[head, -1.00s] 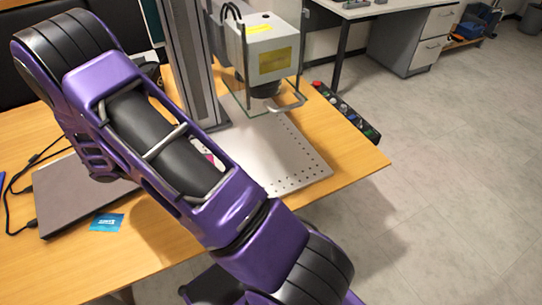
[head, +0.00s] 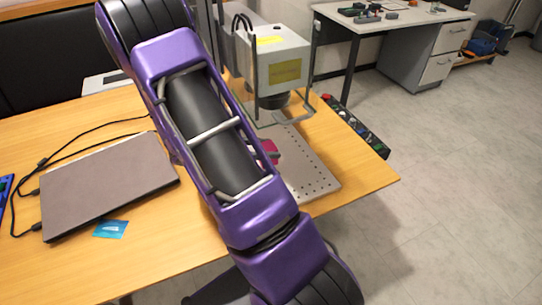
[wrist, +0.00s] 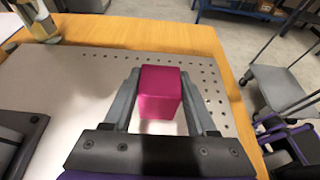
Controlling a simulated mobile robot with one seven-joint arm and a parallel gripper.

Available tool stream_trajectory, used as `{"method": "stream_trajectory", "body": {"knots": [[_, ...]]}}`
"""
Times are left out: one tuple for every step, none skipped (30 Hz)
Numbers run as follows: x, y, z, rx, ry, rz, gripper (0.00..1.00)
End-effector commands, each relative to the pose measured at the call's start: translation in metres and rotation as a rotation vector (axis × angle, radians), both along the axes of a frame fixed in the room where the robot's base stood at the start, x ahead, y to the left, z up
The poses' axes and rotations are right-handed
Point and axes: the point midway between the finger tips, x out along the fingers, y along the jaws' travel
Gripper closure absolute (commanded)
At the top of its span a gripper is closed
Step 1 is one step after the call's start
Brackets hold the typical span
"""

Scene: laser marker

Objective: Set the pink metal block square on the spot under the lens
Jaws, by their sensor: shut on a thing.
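The pink metal block (wrist: 160,92) is between the fingers of my gripper (wrist: 160,100) in the wrist view, and the gripper is shut on it. In the head view the block (head: 269,151) shows partly past the edge of my purple arm, over the perforated plate. The marker's lens (head: 272,99) hangs under the white laser head (head: 279,58), above the plate (head: 318,183). The block appears to be in front of the lens. My arm hides the gripper and part of the plate in the head view. I cannot tell whether the block touches the plate.
A clear guard (head: 290,118) hangs around the lens. A black control strip (head: 352,122) lies along the table's right edge. A closed laptop (head: 106,184) and a blue card (head: 110,229) lie on the left. The table (head: 185,248) is bare at the front.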

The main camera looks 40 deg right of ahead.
Motion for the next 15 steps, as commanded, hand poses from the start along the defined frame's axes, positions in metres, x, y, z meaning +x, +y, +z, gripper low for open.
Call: {"method": "stream_trajectory", "body": {"knots": [[-0.001, -0.004, 0.001, -0.002, -0.001, -0.003, 1.0], [-0.002, -0.006, 0.001, -0.002, -0.001, -0.003, 1.0], [-0.003, -0.011, 0.001, -0.003, 0.0, -0.004, 1.0], [-0.004, -0.015, 0.001, -0.003, 0.0, -0.004, 1.0], [-0.005, -0.016, -0.005, -0.002, 0.002, -0.003, 1.0], [-0.004, -0.015, -0.014, -0.001, 0.004, -0.001, 1.0], [-0.004, -0.014, -0.019, 0.0, 0.004, -0.001, 1.0], [-0.004, -0.014, -0.025, 0.0, 0.004, -0.001, 1.0], [-0.004, -0.014, -0.03, 0.0, 0.002, 0.0, 1.0], [-0.003, -0.014, -0.033, -0.001, 0.002, -0.001, 1.0], [-0.003, -0.014, -0.034, -0.001, 0.0, 0.0, 1.0], [-0.003, -0.014, -0.035, -0.001, -0.001, 0.0, 1.0], [-0.003, -0.014, -0.035, -0.001, -0.002, -0.001, 1.0], [-0.003, -0.014, -0.034, -0.001, -0.002, -0.001, 1.0], [-0.003, -0.014, -0.034, -0.001, -0.002, 0.0, 1.0]]}}
